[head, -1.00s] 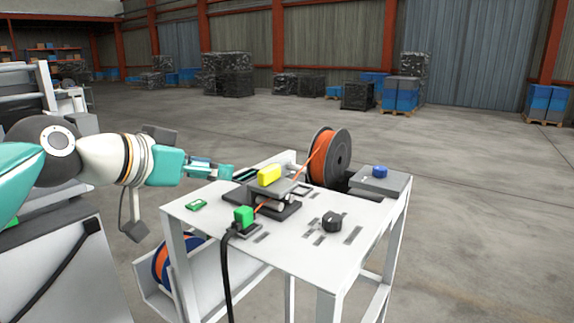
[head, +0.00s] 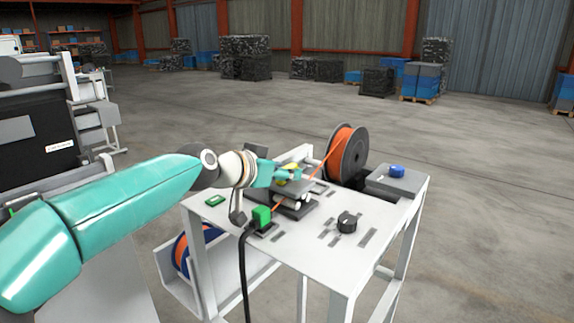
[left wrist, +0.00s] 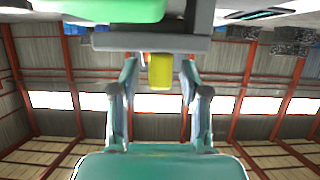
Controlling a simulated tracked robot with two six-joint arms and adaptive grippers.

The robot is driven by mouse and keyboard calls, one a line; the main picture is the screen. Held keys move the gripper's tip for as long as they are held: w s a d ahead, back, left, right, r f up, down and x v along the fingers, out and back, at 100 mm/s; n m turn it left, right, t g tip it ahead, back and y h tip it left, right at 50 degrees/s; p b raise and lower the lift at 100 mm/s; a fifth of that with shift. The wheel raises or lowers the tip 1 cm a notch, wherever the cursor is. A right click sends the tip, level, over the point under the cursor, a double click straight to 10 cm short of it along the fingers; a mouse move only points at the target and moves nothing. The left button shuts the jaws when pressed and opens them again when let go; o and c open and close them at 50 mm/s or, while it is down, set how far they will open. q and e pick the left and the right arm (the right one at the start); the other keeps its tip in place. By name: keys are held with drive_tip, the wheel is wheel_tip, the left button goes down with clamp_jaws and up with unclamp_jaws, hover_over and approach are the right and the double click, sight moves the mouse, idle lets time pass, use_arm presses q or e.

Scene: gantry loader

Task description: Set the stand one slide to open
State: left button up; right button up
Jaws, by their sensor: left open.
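The stand (head: 330,270) is a white table with a dark slide unit (head: 292,207) on its top. A yellow block (head: 291,167), which looks like the slide's handle, sits on that unit and is partly hidden by my left gripper (head: 283,173). In the left wrist view, which looks upside down, the yellow block (left wrist: 160,72) shows between the two fingers of my open left gripper (left wrist: 158,80), with gaps on both sides. I cannot tell the slide's setting. My right gripper is not in view.
An orange cable runs from a reel (head: 347,153) at the back of the stand to the slide unit. A green plug block (head: 261,215) with a black cable, a black knob (head: 347,222) and a blue button (head: 397,171) are also on the stand. Open floor lies to the right.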

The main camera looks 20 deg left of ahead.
use_arm(q)
drive_tip(key=shift+x, duration=0.8)
drive_tip(key=shift+c, duration=0.2)
clamp_jaws()
